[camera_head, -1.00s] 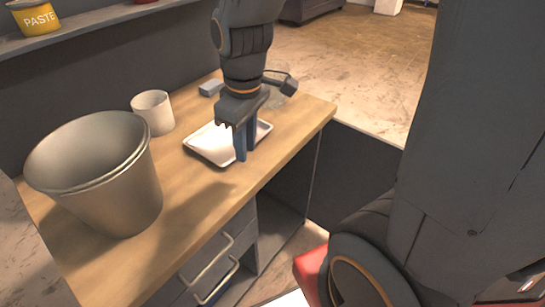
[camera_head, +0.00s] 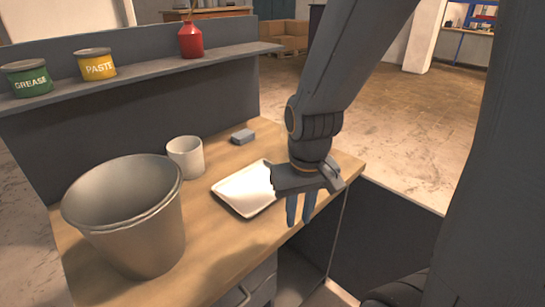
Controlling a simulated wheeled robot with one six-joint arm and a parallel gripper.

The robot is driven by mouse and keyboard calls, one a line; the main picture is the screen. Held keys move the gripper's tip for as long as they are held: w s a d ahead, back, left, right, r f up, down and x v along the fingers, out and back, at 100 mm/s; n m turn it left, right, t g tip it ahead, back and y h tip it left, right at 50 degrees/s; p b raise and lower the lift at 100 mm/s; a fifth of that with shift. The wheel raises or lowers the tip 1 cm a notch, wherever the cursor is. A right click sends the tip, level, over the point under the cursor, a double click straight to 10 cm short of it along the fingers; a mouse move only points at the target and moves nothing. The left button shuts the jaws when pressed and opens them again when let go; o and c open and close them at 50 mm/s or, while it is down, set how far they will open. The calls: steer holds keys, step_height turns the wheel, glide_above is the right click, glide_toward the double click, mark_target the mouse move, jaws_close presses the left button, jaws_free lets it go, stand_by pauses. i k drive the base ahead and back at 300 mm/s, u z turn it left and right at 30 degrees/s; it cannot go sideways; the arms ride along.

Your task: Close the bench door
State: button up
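The wooden-topped bench (camera_head: 218,232) stands in front of me with a tray and vessels on top. Below its right part is an open compartment (camera_head: 300,270). A dark flat panel (camera_head: 392,238), which looks like the bench door swung open, stands out to the right from the bench's right end. Its lower part is partly hidden by my arm. My gripper (camera_head: 300,208) points down near the bench's front edge, right of the tray. A narrow gap shows between its fingers, and it holds nothing. It appears apart from the door.
A grey bucket (camera_head: 140,240), white cup (camera_head: 187,157), metal tray (camera_head: 240,190) and small grey block (camera_head: 243,136) are on the bench. A shelf behind holds a green can (camera_head: 27,79), yellow can (camera_head: 97,66) and red bottle (camera_head: 191,42).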

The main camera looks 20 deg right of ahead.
mark_target(386, 235)
steer(key=k, duration=1.65)
steer(key=z, duration=1.95)
steer(key=i, duration=3.9)
steer(key=u, duration=3.15)
